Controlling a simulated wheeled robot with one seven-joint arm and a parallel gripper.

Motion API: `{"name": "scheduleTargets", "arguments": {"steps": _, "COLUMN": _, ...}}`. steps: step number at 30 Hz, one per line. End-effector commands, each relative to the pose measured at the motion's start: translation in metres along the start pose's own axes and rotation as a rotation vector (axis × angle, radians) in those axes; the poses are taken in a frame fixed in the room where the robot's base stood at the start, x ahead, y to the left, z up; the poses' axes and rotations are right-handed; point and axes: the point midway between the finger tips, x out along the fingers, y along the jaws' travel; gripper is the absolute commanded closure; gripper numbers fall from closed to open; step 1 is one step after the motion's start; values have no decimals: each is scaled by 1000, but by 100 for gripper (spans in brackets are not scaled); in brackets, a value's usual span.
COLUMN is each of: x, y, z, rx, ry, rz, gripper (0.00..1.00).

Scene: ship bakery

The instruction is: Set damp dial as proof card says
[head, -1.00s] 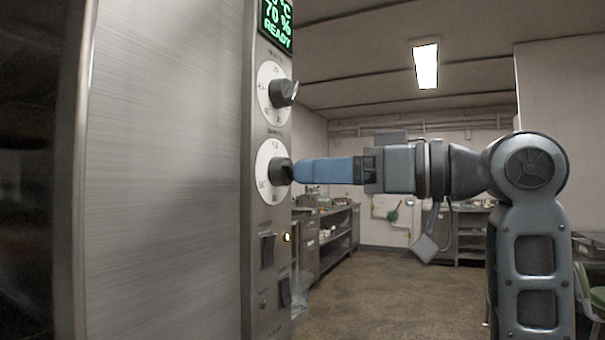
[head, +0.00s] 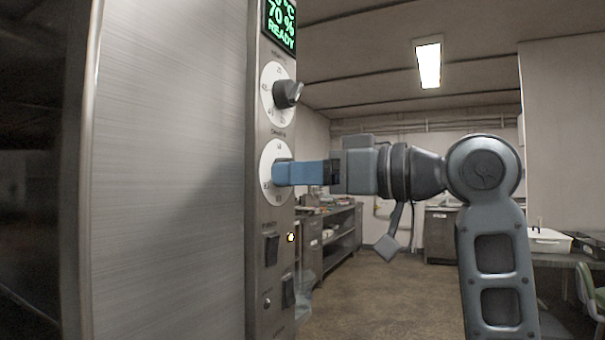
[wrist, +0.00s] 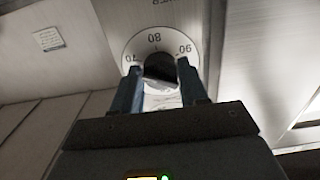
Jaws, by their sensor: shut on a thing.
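The lower dial, which I take as the damp dial (head: 268,158), has a white face on the steel cabinet's control strip. In the wrist view its face (wrist: 133,50) shows 70, 80 and 90 around a dark knob (wrist: 160,67). My gripper (head: 283,174) has its blue fingers at that dial, covering the knob in the head view. In the wrist view the fingers (wrist: 159,75) stand either side of the knob, shut on it. The knob's pointer is not clear. I cannot identify a proof card.
A second dial (head: 268,84) with a dark knob (head: 287,94) sits just above. Open floor (head: 375,300) lies to the right.

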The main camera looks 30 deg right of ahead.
Motion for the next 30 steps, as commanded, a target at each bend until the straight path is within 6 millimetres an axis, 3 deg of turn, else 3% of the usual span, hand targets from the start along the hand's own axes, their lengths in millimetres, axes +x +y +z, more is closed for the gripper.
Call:
{"name": "scheduleTargets", "arguments": {"steps": 7, "x": 0, "y": 0, "z": 0, "rx": 0, "ry": 0, "rz": 0, "gripper": 87}}
{"name": "scheduleTargets", "arguments": {"steps": 17, "x": 0, "y": 0, "z": 1, "rx": -50, "ry": 1, "rz": 0, "gripper": 87}}
{"name": "scheduleTargets", "arguments": {"steps": 30, "x": 0, "y": 1, "z": 2, "rx": -385, "ry": 3, "rz": 1, "gripper": 87}}
